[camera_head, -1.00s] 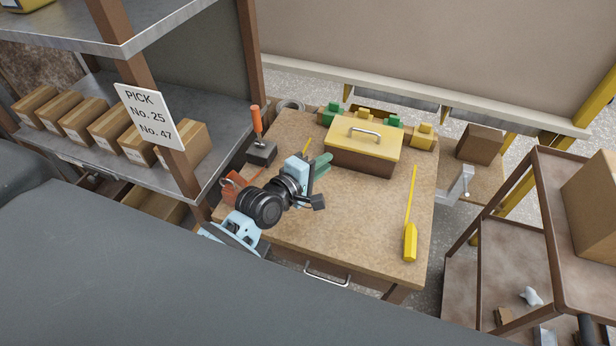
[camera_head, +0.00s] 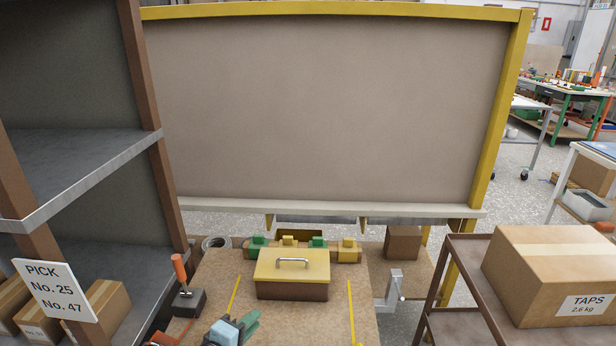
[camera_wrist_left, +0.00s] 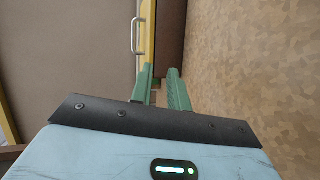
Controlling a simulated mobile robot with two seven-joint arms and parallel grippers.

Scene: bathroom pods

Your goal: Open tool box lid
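The tool box has a yellow lid (camera_head: 291,264) with a silver bar handle (camera_head: 292,262) and a brown body (camera_head: 291,291). It stands on the workbench at the bottom middle of the head view, and its lid is shut. My left gripper (camera_head: 252,323), with green fingers, is at the near left of the box, apart from the handle. In the left wrist view the fingers (camera_wrist_left: 160,75) are parted with a narrow empty gap. The lid's yellow edge (camera_wrist_left: 149,30) and the handle (camera_wrist_left: 138,35) lie beyond them. Whether a finger touches the box cannot be told. My right gripper is not in view.
Green and yellow blocks (camera_head: 317,243) line the bench's back edge. A shelf (camera_head: 80,180) bounds the left; a cart with a carton (camera_head: 550,260) stands right.

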